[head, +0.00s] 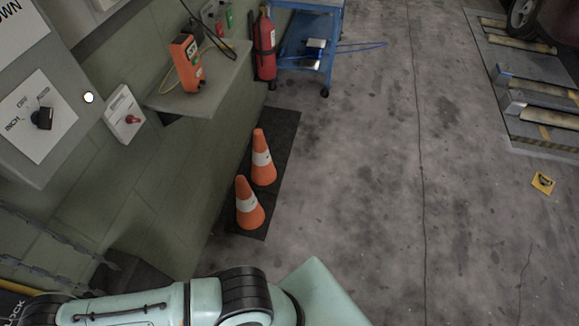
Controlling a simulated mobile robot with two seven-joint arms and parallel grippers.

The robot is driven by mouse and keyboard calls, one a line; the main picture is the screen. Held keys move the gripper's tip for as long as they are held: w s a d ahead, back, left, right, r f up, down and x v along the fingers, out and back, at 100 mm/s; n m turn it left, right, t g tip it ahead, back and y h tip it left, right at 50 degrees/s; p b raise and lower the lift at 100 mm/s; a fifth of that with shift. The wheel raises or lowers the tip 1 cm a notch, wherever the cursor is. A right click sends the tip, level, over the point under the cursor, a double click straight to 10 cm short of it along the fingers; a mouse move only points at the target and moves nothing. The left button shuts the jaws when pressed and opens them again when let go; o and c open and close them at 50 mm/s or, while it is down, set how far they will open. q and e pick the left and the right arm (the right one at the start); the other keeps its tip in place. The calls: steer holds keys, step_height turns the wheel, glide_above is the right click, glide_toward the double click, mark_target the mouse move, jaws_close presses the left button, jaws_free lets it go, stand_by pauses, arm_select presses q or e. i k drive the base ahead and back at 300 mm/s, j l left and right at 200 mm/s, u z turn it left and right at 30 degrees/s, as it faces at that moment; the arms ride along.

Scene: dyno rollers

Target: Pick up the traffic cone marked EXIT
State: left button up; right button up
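Two orange traffic cones with white bands stand upright on a dark mat (283,135) by the green wall. The nearer cone (248,212) is slightly left of the farther cone (263,168). I cannot read any EXIT marking on either cone at this size. My arm crosses the bottom left of the head view, well short of the cones. Neither of my grippers shows in the head view.
A wall shelf (205,88) with an orange handheld device (187,62) juts out above and left of the cones. A red fire extinguisher (264,47) and a blue cart (311,45) stand beyond. A control box (45,115) is at left.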

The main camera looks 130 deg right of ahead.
mark_target(263, 175)
steer(key=z, duration=4)
steer(key=i+l+u, duration=0.1)
steer(key=u, duration=1.1)
steer(key=i+l+u, duration=0.25)
steer(key=l+u, duration=0.25)
steer(key=l, duration=0.15)
steer(key=l+u, duration=0.3)
steer(key=i+l+u, duration=0.1)
steer(key=l, duration=0.9)
steer(key=i+l+u, duration=0.1)
steer(key=l, duration=0.9)
